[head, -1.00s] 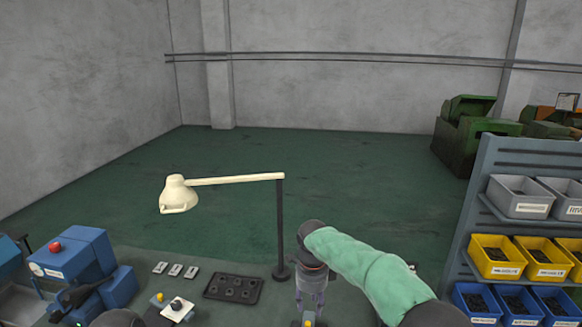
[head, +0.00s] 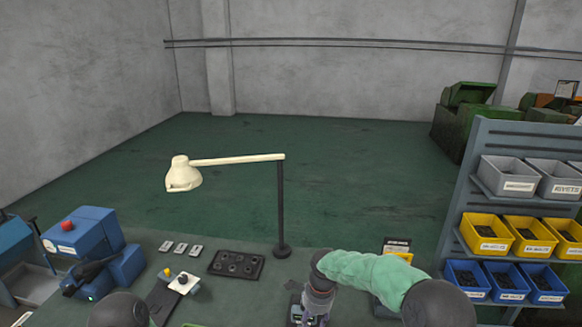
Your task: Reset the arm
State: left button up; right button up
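My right arm, in a green sleeve (head: 368,277), reaches in from the lower right in the head view. Its wrist bends down, and the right gripper (head: 308,312) points down at the bottom edge over the bench. Its fingers are small and partly cut off, so I cannot tell if it is open or shut. A dark rounded joint of my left arm (head: 118,310) shows at the bottom left. The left gripper itself is not visible.
A cream lamp (head: 184,176) stands on a dark post behind a black tray with holes (head: 236,264). A blue machine (head: 88,240) is at left, near a small button box (head: 182,282). A rack with yellow bins (head: 487,233) is at right. Bench centre is mostly clear.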

jog(key=s+d+f+n+y, duration=0.1)
jog(key=s+f+n, duration=0.2)
jog(key=s+f, duration=0.45)
jog(key=s+d+f+n+y, duration=0.15)
jog(key=s+f+n, duration=0.25)
jog(key=f, duration=0.6)
jog(key=s+d+f+n, duration=0.1)
jog(key=s+f+n, duration=0.2)
jog(key=s, duration=0.7)
jog(key=s+d+f+n, duration=0.2)
jog(key=s+f+n, duration=0.2)
jog(key=s, duration=0.6)
notch_tip(320, 180, down, 15)
jog(key=w+a+b, duration=0.2)
jog(key=b, duration=1.5)
jog(key=shift+w+n+t, duration=0.3)
jog(key=shift+a+r, duration=0.1)
